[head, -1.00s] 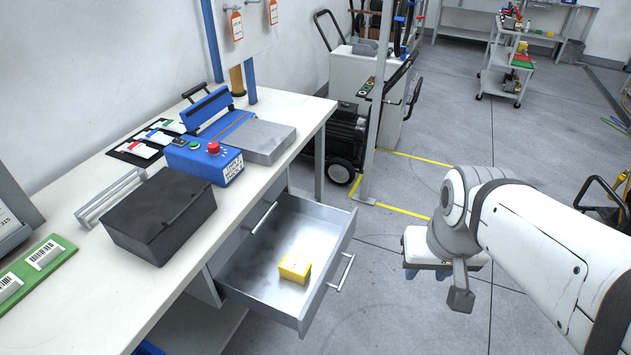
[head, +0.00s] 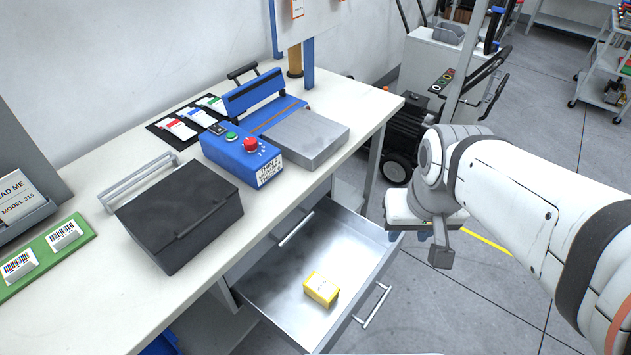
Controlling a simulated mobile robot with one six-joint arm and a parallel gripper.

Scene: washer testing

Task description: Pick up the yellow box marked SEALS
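A small yellow box (head: 321,290) lies inside the open metal drawer (head: 345,240) under the workbench, near the drawer's front. Dark marks show on the box, but they are too small to read. My gripper (head: 440,250) hangs to the right of the drawer, above the floor and apart from the box. One grey finger shows; the rest of the gripper is partly hidden by my own wrist, so its opening is unclear.
The white workbench (head: 95,310) holds a black case (head: 180,215), a blue control box (head: 240,152) with a red button, a grey plate device (head: 308,138) and a green board (head: 45,258). The drawer handle (head: 372,305) faces right. A wheeled machine (head: 405,130) stands behind my arm.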

